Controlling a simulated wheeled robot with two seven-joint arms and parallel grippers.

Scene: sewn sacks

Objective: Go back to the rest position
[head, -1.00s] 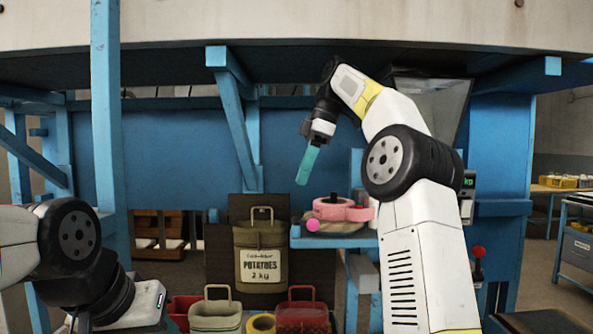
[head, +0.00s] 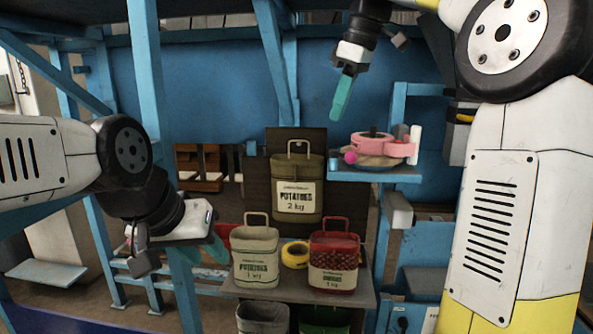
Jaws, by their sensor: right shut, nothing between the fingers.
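My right gripper (head: 342,98) hangs from the top centre with its teal fingers together, pointing down and empty. It is in the air above and left of the pink tape dispenser. My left gripper (head: 205,250) is at the lower left, left of the sacks. Its teal fingers are partly hidden behind its own wrist, so its opening is unclear. A green potato sack (head: 297,200) stands upright against a dark board. A pale potato sack (head: 255,262) and a red sack (head: 333,268) stand upright on the shelf in front.
A yellow tape roll (head: 295,254) lies between the front sacks. The pink tape dispenser (head: 384,147) sits on a small blue side shelf (head: 400,177) at right. More sacks (head: 263,319) show below the grey shelf (head: 365,297). A blue post (head: 150,90) rises behind my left arm.

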